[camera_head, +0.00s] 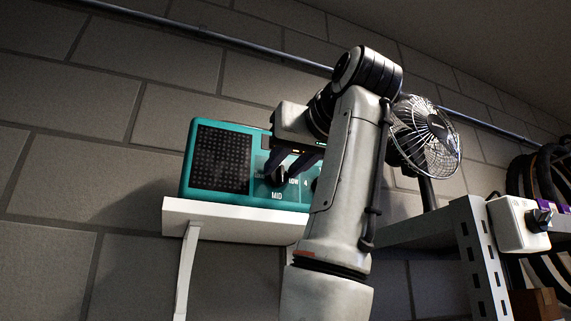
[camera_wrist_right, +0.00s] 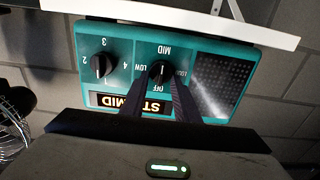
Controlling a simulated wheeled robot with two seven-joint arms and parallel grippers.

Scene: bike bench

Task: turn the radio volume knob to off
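A teal radio (camera_head: 227,194) stands on a white wall shelf. In the right wrist view the radio (camera_wrist_right: 140,47) appears upside down. Its volume knob (camera_wrist_right: 160,73) is black and round, with OFF, LOW, MID and LOUD labels around it. The lit display (camera_wrist_right: 120,102) ends in "MID". My right gripper (camera_wrist_right: 162,85) is at the radio's front, its two dark fingers apart, one at each side of the knob. I cannot tell whether they touch it. In the head view my right arm hides the radio's right part. My left gripper is not in view.
A second knob (camera_wrist_right: 101,66) with numbers is beside the volume knob. The white shelf (camera_head: 231,218) runs under the radio. A wire fan (camera_head: 425,135) stands close on the right of my arm, on a metal rack (camera_head: 482,262). A white device (camera_head: 522,222) is at the far right.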

